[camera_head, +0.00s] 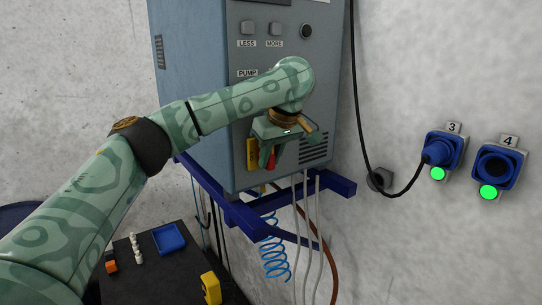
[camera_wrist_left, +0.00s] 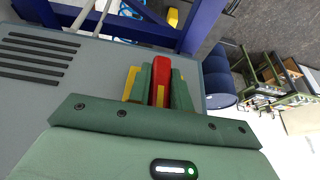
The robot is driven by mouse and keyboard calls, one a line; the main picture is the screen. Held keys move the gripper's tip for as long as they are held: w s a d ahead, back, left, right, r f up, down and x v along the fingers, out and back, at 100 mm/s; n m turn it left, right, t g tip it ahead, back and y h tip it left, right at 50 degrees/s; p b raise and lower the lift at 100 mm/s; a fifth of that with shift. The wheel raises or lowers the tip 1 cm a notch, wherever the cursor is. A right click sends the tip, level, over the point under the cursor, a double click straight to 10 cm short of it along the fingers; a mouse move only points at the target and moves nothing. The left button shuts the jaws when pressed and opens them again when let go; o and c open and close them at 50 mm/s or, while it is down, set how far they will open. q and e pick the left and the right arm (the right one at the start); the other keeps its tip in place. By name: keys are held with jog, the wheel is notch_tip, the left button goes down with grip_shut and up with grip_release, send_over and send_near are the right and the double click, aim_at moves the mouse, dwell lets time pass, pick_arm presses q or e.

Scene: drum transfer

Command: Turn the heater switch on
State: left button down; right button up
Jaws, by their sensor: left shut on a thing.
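A grey control cabinet (camera_head: 238,100) hangs on the wall, with buttons labelled LESS, MORE and PUMP on its front. My left gripper (camera_head: 268,158) is at the lower front of the cabinet. Its green fingers are shut on a red switch handle (camera_head: 271,161), the heater switch as far as I can tell. In the left wrist view the red handle (camera_wrist_left: 161,66) sits between the two fingers (camera_wrist_left: 161,84), with a yellow plate (camera_wrist_left: 132,84) behind. The switch's label and base are hidden by my gripper. My right gripper is not in view.
Blue brackets (camera_head: 250,214) support the cabinet, with cables and a blue coiled hose (camera_head: 273,250) below. Sockets 3 (camera_head: 441,150) and 4 (camera_head: 497,167) on the right wall show green lights. A dark table (camera_head: 150,275) holds a blue tray (camera_head: 169,239) and a yellow object (camera_head: 211,289).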

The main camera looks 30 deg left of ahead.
pick_arm(q)
jog(key=shift+f, duration=0.3)
jog(key=c, duration=1.3)
grip_release()
jog(key=shift+a, duration=0.2)
jog(key=shift+w, duration=0.1)
jog(key=v, duration=1.6)
jog(key=shift+r, duration=0.2)
